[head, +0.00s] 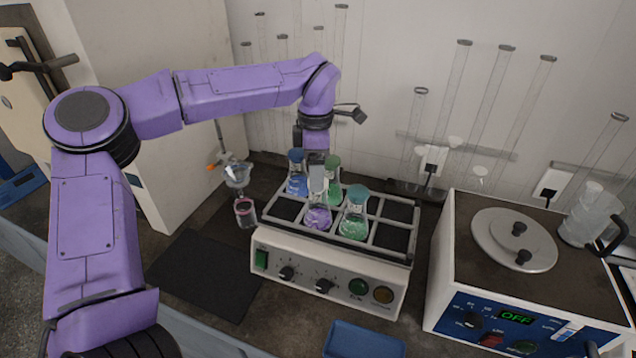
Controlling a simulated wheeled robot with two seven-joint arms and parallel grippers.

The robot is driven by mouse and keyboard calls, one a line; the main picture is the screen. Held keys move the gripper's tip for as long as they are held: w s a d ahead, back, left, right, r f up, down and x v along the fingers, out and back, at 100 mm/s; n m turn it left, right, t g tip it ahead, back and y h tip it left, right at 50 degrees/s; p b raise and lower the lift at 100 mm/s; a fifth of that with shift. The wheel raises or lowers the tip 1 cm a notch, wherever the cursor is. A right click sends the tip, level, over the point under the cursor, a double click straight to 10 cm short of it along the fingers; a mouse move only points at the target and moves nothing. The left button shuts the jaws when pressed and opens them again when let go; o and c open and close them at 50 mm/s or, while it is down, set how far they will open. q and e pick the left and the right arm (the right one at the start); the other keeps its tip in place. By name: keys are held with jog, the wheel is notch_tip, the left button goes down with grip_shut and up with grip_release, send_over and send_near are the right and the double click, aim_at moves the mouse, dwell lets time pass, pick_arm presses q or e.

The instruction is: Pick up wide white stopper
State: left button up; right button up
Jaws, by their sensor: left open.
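I cannot pick out a wide white stopper with certainty. Several small white pieces show at the back right, one of them behind the white device (481,171); they are too small to tell what they are. My left gripper (317,192) points down over the shaker rack (397,212), right above the purple flask (318,218). It is open, and its fingers hide the top of that flask, so I cannot tell whether they touch it. A blue flask (297,183), a green flask (333,190) and a teal-topped green flask (355,226) stand close around it. My right gripper is out of view.
The shaker (325,268) stands mid-bench, a dark mat (203,275) to its left. A glass funnel (238,175) and a beaker (245,212) stand close on its left. A blue tray (363,341) lies in front. The OFF-display device (528,275) fills the right.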

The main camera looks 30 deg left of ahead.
pick_arm(q)
jog(key=f, duration=0.2)
jog(key=shift+w+d+f, duration=0.1)
jog(key=shift+d+f, duration=0.2)
jog(key=shift+a+f, duration=0.1)
jog(key=shift+f, duration=0.2)
jog(key=c, duration=1.1)
jog(key=shift+r, duration=0.1)
